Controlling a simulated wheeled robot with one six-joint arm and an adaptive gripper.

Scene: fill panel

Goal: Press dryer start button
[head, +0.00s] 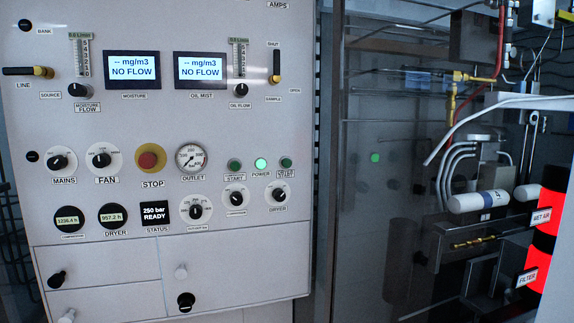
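The fill panel (120,215) is a light grey upright face filling the left half of the head view. Two dark green round buttons sit in its middle row: a left one (234,165) labelled START and a right one (286,163) with a small boxed label, hard to read. A bright lit green lamp (261,164) labelled POWER lies between them. A knob (278,195) labelled DRYER is below the right button. I cannot tell for certain from the labels which button is the dryer start. My gripper is not in view.
A red STOP button (149,159) on a yellow base sits left of the OUTLET gauge (191,158). Two screens (146,69) read NO FLOW; the status display (157,213) reads 250 bar READY. Pipework and a red-black cylinder (545,235) stand at right. Nothing blocks the buttons.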

